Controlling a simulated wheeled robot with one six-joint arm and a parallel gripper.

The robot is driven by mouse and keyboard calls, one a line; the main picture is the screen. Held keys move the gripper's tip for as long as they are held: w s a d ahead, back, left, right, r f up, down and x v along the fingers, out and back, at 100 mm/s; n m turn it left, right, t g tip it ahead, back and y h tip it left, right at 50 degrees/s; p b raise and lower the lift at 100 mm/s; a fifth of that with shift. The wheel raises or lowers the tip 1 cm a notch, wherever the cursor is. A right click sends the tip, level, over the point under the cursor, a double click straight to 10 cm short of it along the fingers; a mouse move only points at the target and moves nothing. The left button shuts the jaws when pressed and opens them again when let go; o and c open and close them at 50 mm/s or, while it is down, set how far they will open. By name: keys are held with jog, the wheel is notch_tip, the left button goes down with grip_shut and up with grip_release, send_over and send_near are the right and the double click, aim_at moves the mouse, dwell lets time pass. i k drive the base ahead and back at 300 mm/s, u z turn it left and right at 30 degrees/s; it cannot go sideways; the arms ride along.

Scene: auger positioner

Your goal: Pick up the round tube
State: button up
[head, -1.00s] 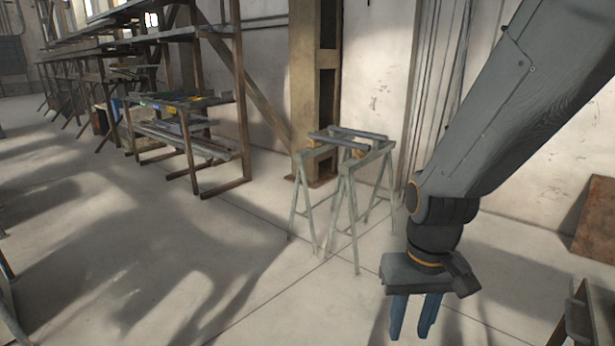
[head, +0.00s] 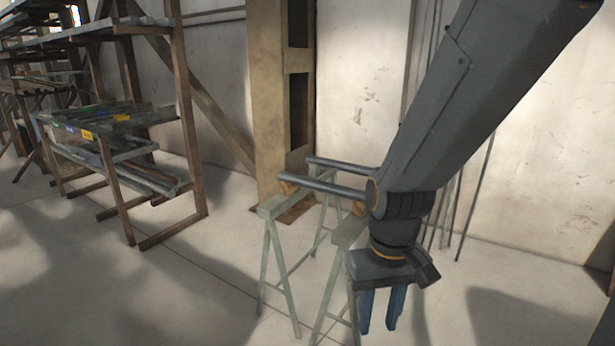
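Two long grey bars lie side by side across a pair of green-grey sawhorses (head: 272,208). The nearer bar (head: 322,187) looks round, like a tube, and its right end is hidden behind my arm. The farther bar (head: 340,166) lies behind it, close to the wall, and I cannot tell its profile for sure. Small orange pieces (head: 287,187) sit on the sawhorse tops beside the bars. My gripper (head: 381,328) points down with its two blue fingers apart and nothing between them. In the picture it is below and to the right of the bars, apart from them.
A wooden rack (head: 120,165) with bars and coloured-labelled stock stands at the left. A wooden post (head: 268,110) stands behind the sawhorses against the pale wall. Thin rods (head: 476,195) lean on the wall at the right. The floor (head: 190,300) is clear in front.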

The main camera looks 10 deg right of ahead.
aim_at(325, 187)
jog(key=i, duration=0.6)
jog(key=z, duration=2.35)
jog(key=i, duration=1.4)
jog(key=u, duration=2.9)
jog(key=i, duration=0.5)
jog(key=z, duration=0.05)
